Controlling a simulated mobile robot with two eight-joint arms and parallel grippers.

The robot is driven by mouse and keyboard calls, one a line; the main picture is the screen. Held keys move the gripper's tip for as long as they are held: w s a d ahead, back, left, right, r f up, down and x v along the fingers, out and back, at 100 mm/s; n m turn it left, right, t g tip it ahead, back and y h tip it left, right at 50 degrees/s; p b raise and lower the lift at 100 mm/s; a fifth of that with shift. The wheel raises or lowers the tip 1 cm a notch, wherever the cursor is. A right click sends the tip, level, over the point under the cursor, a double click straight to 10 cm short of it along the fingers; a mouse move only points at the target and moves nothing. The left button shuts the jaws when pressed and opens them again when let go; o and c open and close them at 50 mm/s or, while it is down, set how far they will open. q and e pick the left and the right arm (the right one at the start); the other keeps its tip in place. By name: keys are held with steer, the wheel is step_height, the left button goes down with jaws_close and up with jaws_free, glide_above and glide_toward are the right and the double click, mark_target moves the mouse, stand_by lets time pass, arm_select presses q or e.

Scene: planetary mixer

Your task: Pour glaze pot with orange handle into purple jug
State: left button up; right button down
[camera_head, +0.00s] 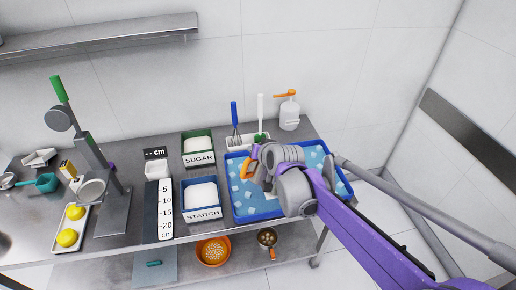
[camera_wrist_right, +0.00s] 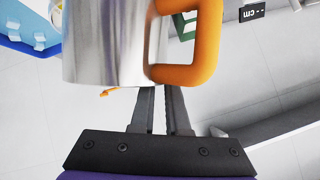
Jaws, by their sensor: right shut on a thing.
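The steel glaze pot with an orange handle (camera_wrist_right: 110,45) fills the upper left of the right wrist view, close to the camera. In the head view its orange handle (camera_head: 249,168) shows above the blue tray, and my wrist hides most of its body. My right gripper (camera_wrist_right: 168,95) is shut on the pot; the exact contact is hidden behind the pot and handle. My left gripper is in neither view. A small purple patch (camera_head: 112,166) shows behind the green-handled press in the head view; I cannot tell whether it is the purple jug.
The blue tray (camera_head: 243,215) with pale cubes lies under my right arm. Starch (camera_head: 203,214) and sugar (camera_head: 199,160) bins and a ruler board (camera_head: 165,225) stand left of it. The green-handled press (camera_head: 116,210) rises farther left. A whisk holder and pump bottle (camera_head: 289,117) stand behind.

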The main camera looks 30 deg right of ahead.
steer(key=shift+w, duration=0.15)
steer(key=shift+a+f+n+h+b, duration=0.25)
steer(key=shift+f+n+h+b, duration=0.2)
steer(key=shift+f+b, duration=0.3)
steer(key=shift+s+a+f+n+t+h+b, duration=0.15)
steer(key=shift+s+f+n+t+h+b, duration=0.1)
steer(key=shift+t+h+b, duration=0.2)
steer(key=shift+w+f+n+t+h, duration=0.1)
steer(key=shift+f+n+t+h, duration=0.15)
steer(key=shift+n+h, duration=0.05)
steer(key=shift+f+n+h, duration=0.3)
steer(key=shift+f, duration=0.05)
